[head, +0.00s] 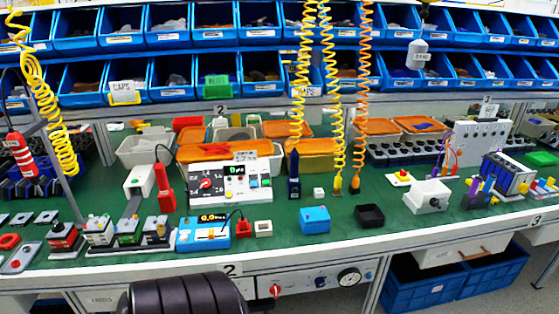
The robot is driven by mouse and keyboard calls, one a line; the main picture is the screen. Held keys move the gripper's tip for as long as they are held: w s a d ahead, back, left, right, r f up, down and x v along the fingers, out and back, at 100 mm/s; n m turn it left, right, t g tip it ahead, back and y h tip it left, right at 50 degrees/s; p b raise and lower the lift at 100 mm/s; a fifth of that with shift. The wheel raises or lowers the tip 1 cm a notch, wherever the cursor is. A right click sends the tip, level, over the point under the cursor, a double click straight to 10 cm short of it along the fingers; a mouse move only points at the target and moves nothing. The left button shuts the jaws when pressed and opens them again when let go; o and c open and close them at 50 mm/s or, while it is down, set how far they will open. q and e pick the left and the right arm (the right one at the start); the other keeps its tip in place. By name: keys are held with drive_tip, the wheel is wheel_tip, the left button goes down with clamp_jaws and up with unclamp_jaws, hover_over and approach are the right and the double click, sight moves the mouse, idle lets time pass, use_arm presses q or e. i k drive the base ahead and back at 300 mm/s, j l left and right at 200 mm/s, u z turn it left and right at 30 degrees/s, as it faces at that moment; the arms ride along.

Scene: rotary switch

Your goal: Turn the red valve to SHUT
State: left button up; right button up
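A small red valve handle (276,291) sits on the pale panel (310,284) below the bench's front edge, left of a round dial gauge (349,277). The handle looks roughly upright; its labels are too small to read, so I cannot tell its marked position. Another red knob (206,184) is on a white panel standing on the bench, with numbers around it and a small green-lit display (234,169). Neither of my grippers is in view.
A black ribbed rounded shape, like a chair back (187,296), stands low in front of the bench, left of the red handle. The green bench top (330,240) is crowded with devices. Coiled hoses (330,100) hang over it. Blue crates (420,290) stand at lower right.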

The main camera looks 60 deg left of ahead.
sight(275, 290)
drive_tip(key=u, duration=1.6)
